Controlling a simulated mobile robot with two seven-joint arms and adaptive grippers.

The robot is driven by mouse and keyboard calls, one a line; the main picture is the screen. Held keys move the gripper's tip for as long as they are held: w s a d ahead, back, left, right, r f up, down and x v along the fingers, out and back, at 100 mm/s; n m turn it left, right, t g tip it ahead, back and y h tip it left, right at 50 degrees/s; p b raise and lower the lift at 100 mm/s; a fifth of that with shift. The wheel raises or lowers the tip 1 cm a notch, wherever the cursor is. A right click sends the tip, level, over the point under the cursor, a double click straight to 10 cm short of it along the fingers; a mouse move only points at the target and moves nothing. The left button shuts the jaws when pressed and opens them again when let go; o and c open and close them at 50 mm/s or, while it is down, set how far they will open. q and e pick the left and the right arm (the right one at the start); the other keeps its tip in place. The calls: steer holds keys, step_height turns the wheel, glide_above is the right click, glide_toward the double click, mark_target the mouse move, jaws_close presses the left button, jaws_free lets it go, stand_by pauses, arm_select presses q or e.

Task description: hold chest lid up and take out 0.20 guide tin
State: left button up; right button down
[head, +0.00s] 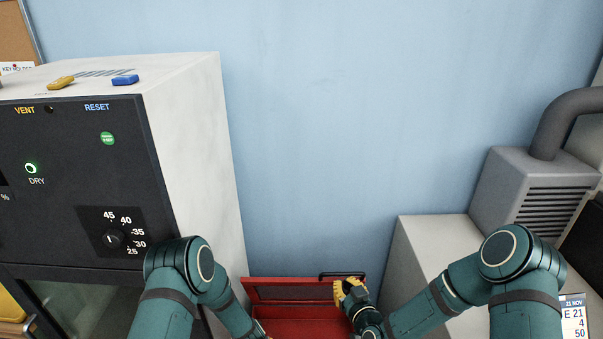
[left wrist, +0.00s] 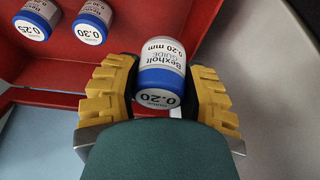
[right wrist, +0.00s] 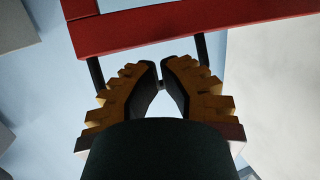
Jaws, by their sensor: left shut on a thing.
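My left gripper (left wrist: 164,95) is shut on the 0.20 guide tin (left wrist: 162,62), a small jar with a white label and blue cap. It holds the tin tilted, with the cap end towards the wrist camera. In the head view the left hand is mostly cut off at the bottom edge. The red chest (head: 285,325) has its lid (head: 290,292) raised. My right gripper (right wrist: 163,85) is at the lid's black handle (head: 328,274); its fingertips are close together with a narrow gap. Whether they clamp the bar is unclear.
A 0.25 tin (left wrist: 36,20) and a 0.30 tin (left wrist: 91,22) stand in the red chest. A dark-fronted oven cabinet (head: 190,130) rises at the left. A pale cabinet (head: 430,245) and grey vented unit (head: 530,190) flank the right.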

arm_select(q)
steer(key=s+r, duration=0.1)
steer(key=s, duration=1.1)
steer(key=s+d+r, duration=0.1)
steer(key=s+r, duration=0.1)
steer(key=s, duration=1)
steer(key=shift+s+d, duration=0.3)
arm_select(e)
steer(key=shift+a+r, duration=0.3)
steer(key=shift+r, duration=0.05)
